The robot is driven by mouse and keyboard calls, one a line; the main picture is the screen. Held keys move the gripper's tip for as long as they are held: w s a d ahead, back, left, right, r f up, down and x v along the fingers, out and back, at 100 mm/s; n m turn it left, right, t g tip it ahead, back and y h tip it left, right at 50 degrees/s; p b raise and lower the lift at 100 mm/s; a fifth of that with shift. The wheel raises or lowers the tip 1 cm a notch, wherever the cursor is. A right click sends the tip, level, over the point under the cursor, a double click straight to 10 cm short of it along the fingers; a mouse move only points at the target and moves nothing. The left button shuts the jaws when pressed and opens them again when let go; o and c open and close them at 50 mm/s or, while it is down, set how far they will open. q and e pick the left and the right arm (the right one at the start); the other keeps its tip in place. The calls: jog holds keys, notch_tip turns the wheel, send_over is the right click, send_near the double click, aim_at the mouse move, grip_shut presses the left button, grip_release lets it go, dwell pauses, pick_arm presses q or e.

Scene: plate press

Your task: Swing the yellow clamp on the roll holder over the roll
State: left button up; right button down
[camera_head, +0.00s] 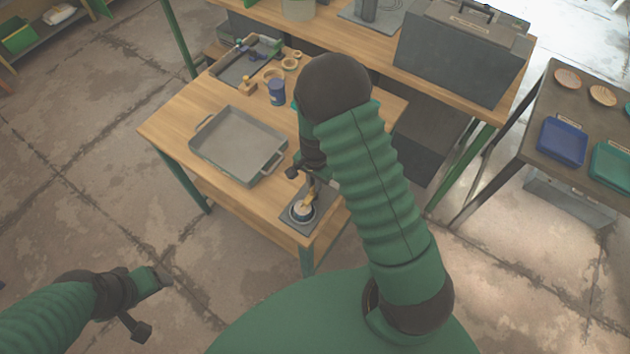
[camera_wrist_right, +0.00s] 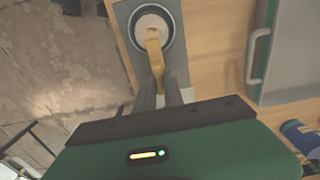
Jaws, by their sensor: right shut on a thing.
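The roll holder (camera_head: 317,219) is a grey plate at the table's front corner with a dark ring around a pale roll (camera_head: 302,211). The holder (camera_wrist_right: 124,20) and roll (camera_wrist_right: 148,19) also show in the right wrist view. The yellow clamp (camera_wrist_right: 154,52) overlaps the roll's near edge there; whether it touches the roll I cannot tell. It also shows in the head view (camera_head: 309,197). My right gripper (camera_wrist_right: 158,85) is shut on the clamp's near end. My left gripper (camera_head: 158,280) hangs over the floor, apart from the table; its finger gap is unclear.
A grey metal tray (camera_head: 238,143) with handles lies on the table behind the holder. A blue can (camera_head: 277,91), wooden rings (camera_head: 290,63) and a grey bin (camera_head: 245,66) stand farther back. A large grey toolbox (camera_head: 460,50) sits on the back bench.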

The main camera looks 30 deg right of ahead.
jog(key=shift+m, duration=0.3)
jog(key=c, duration=1.4)
grip_release()
jog(key=shift+c, duration=0.2)
notch_tip(320, 180, up, 17)
jog(key=shift+w+f, duration=0.1)
jog(key=shift+f, duration=0.05)
